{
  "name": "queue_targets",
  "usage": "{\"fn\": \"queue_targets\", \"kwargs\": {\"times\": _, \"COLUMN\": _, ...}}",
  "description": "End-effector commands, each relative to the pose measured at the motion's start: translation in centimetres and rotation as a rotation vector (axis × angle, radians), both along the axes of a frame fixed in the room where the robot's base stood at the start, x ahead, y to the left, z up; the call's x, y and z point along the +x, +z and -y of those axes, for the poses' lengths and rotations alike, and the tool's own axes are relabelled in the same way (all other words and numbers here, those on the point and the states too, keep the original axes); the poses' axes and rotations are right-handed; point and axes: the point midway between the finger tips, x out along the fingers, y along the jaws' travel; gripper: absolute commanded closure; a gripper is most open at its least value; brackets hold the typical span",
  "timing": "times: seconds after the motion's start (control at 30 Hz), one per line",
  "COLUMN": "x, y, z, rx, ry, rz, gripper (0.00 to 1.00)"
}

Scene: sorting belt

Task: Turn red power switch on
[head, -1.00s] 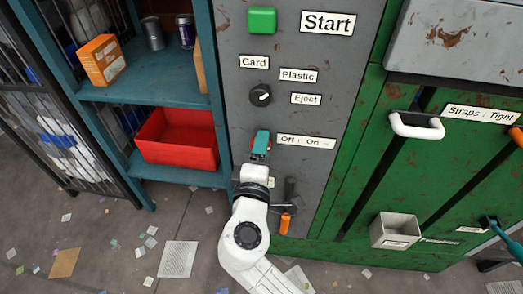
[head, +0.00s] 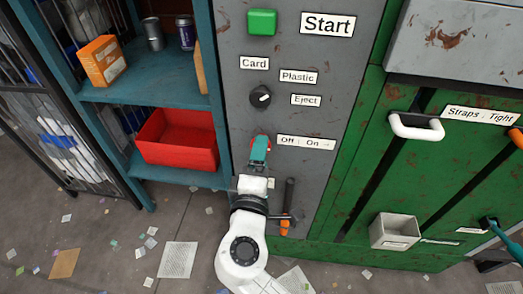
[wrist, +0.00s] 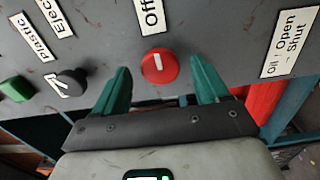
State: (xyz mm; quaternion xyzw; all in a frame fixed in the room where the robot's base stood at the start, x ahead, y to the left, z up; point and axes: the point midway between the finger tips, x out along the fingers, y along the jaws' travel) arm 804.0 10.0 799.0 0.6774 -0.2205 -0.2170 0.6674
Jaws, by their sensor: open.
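The red power switch (wrist: 159,66) is a round red knob with a white mark on the grey panel, by a label (wrist: 151,17) that reads "Off" in the wrist view. In the head view the label "Off On" (head: 306,142) is to the right of the switch, which is mostly hidden behind my gripper (head: 260,142). In the wrist view my gripper (wrist: 161,82) is open, its two teal fingers on either side of the red knob. I cannot tell whether the fingers touch it.
Above on the panel are a black knob (head: 260,97) and a green Start button (head: 262,22). A lever with an orange end (head: 286,222) is at lower right, close to my arm. A blue shelf with a red bin (head: 178,140) stands at left.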

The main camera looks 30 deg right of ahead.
Motion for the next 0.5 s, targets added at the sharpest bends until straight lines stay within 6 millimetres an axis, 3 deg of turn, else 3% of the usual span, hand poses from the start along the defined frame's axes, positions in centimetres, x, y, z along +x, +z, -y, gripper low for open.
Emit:
{"fn": "queue_targets", "kwargs": {"times": 0.3, "x": -5.0, "y": 0.0, "z": -3.6, "rx": 0.001, "ry": 0.003, "rz": -0.002, "gripper": 0.26}}
{"fn": "queue_targets", "kwargs": {"times": 0.5, "x": -6.6, "y": -0.1, "z": -4.8, "rx": 0.000, "ry": 0.001, "rz": -0.002, "gripper": 0.26}}
